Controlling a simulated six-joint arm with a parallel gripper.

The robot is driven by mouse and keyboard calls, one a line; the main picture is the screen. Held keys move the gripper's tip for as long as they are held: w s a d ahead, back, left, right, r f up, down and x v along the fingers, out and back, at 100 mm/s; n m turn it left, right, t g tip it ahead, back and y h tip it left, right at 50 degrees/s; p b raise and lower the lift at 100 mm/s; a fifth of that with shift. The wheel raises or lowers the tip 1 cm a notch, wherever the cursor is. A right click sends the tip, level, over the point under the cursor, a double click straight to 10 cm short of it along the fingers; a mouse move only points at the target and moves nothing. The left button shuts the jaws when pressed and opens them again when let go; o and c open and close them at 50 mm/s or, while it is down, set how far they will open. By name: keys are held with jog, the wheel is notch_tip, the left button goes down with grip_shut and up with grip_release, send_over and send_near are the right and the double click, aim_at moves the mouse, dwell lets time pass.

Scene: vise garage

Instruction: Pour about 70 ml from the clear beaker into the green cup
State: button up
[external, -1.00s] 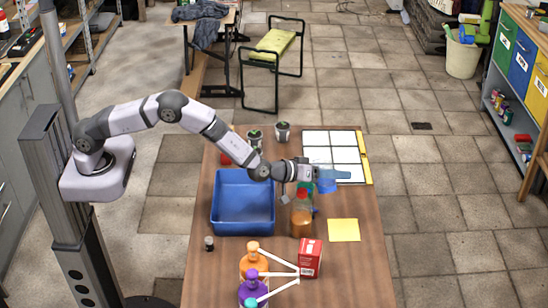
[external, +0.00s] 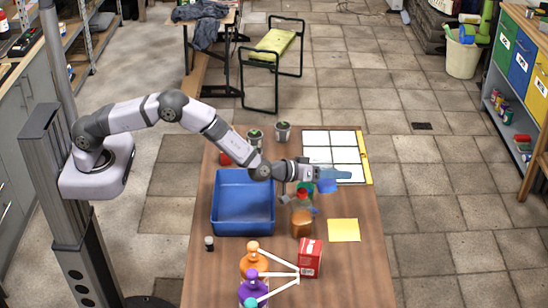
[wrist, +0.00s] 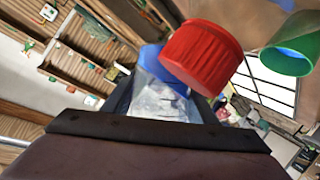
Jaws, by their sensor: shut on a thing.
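My gripper (external: 314,174) is shut on the clear beaker (external: 336,173) and holds it tipped far over, nearly level, above the table. The beaker also shows between the jaws in the wrist view (wrist: 160,100), with blue beyond it. The green cup (wrist: 292,48) is at the upper right of the wrist view, apart from the beaker there. In the external view a bit of green (external: 306,186) shows under my gripper, mostly hidden. I cannot tell the liquid level or whether any is flowing.
An amber bottle (external: 302,224) with a red cap (wrist: 203,52) stands close under my gripper. A blue bin (external: 243,207) is to the left. A red box (external: 310,258), a yellow sheet (external: 344,230) and a white tiled panel (external: 318,139) lie around. The table's right front is clear.

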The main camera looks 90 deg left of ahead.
jog(key=shift+w+d+f+m+g+y+p, duration=0.15)
jog(key=shift+w+d+m+g+y+p, duration=0.15)
jog(key=shift+d+m+y+p, duration=0.45)
jog(key=shift+w+d+f+m+g+y+p, duration=0.15)
jog(key=shift+w+d+m+g+y+p, duration=0.2)
jog(key=shift+m+p, duration=0.7)
jog(key=shift+d, duration=0.1)
